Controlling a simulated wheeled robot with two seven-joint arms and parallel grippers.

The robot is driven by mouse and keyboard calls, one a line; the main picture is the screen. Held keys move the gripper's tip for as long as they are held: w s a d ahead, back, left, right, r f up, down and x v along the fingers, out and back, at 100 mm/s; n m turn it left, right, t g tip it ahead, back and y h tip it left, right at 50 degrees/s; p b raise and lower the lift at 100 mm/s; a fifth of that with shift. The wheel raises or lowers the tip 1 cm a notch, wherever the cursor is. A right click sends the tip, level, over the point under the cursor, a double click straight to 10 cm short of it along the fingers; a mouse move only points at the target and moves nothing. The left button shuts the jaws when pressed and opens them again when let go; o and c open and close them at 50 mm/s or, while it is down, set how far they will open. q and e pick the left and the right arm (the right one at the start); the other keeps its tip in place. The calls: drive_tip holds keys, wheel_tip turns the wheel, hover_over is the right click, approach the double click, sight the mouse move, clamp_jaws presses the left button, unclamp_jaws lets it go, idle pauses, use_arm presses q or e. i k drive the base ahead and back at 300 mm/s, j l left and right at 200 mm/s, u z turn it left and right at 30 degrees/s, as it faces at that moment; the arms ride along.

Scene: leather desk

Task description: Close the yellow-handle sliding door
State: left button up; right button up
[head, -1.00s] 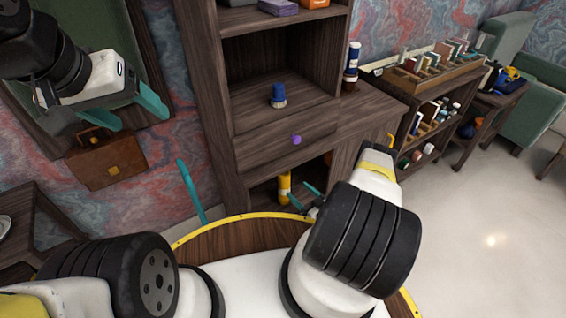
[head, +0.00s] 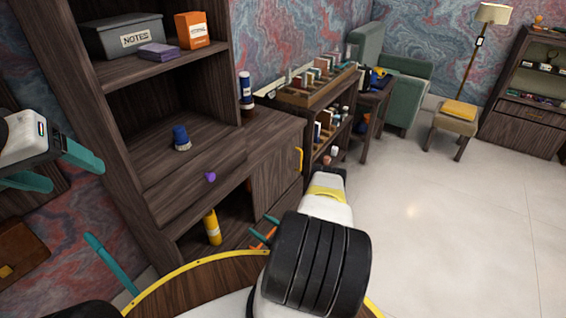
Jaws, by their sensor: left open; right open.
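The sliding door (head: 272,182) is a dark wood panel in the lower part of the cabinet, with a yellow handle (head: 299,159) near its right edge. It covers the right part of the lower compartment. The left part is open, with a yellow bottle (head: 212,227) inside. My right gripper (head: 264,234) is low in front of the door's lower part, apart from the handle. Its teal fingers are small and partly hidden by my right arm. My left gripper (head: 77,178) is open and empty at the left edge, away from the door.
A drawer with a purple knob (head: 210,177) is above the opening. A blue-topped item (head: 181,138) stands on the shelf above it. A rack of boxes (head: 315,88) stands to the right. The floor (head: 430,205) at the right is clear.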

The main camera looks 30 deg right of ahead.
sight(272, 179)
drive_tip(key=z, duration=1)
drive_tip(key=i, duration=0.15)
